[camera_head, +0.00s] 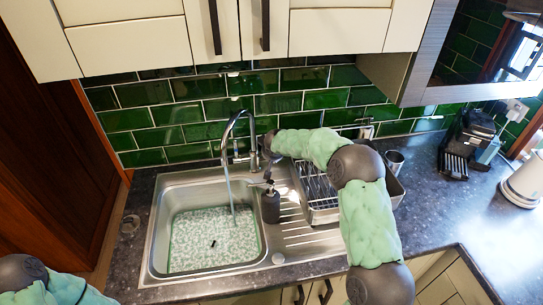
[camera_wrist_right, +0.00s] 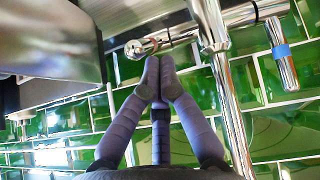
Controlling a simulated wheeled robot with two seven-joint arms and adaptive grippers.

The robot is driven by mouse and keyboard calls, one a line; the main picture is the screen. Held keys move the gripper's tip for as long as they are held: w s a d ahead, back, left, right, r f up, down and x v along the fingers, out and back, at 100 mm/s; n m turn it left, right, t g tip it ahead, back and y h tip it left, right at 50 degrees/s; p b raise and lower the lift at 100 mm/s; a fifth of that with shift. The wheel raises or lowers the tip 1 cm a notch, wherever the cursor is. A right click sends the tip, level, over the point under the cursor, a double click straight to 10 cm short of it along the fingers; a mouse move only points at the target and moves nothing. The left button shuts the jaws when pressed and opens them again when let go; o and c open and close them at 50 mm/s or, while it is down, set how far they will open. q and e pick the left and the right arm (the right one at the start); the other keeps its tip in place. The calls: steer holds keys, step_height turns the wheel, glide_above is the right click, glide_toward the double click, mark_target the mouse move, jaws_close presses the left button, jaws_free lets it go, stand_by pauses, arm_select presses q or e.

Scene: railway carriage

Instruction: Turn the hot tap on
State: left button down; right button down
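The chrome tap (camera_head: 236,130) stands behind the sink with its tall curved spout. A thin stream of water (camera_head: 230,190) runs from the spout into the basin. In the right wrist view, a lever with a red band, the hot tap handle (camera_wrist_right: 150,44), lies roughly level, just beyond my fingertips. The blue-banded lever (camera_wrist_right: 284,62) is at the upper right. My right gripper (camera_wrist_right: 158,70) has its purple fingertips together, close to the hot handle; I cannot tell whether they touch it. In the head view its arm reaches to the tap's right side. My left gripper is out of view.
The steel sink (camera_head: 160,225) has a dark soap dispenser (camera_head: 270,205) at its right rim. A dish rack (camera_head: 322,214) stands under my right arm. Green tiles close off the back.

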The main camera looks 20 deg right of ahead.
steer(key=v, duration=1.2)
